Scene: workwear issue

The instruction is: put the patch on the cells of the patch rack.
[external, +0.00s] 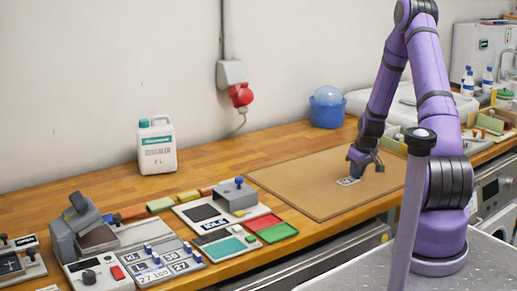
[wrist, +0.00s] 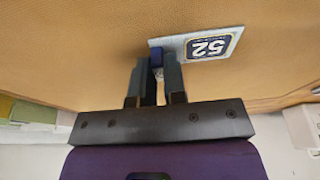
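The patch (wrist: 205,45) is a pale plate with a dark blue square numbered 52 and a small blue grip at one end. It also shows in the external view (external: 347,182), at the brown mat's surface; I cannot tell whether it is raised. My gripper (wrist: 160,68) has its narrow fingers closed around the blue grip, with the plate to the right of the fingertips. The external view shows my gripper (external: 356,171) low over the mat. The patch rack (external: 165,264) stands at the front left, with several labelled plates and blue grips on its cells.
The brown mat (external: 290,189) is otherwise clear. Left of it are red and green trays (external: 277,233), a white panel with a grey block (external: 205,214) and a grey device (external: 78,230). A white jug (external: 157,147) and a blue container (external: 327,108) stand at the back.

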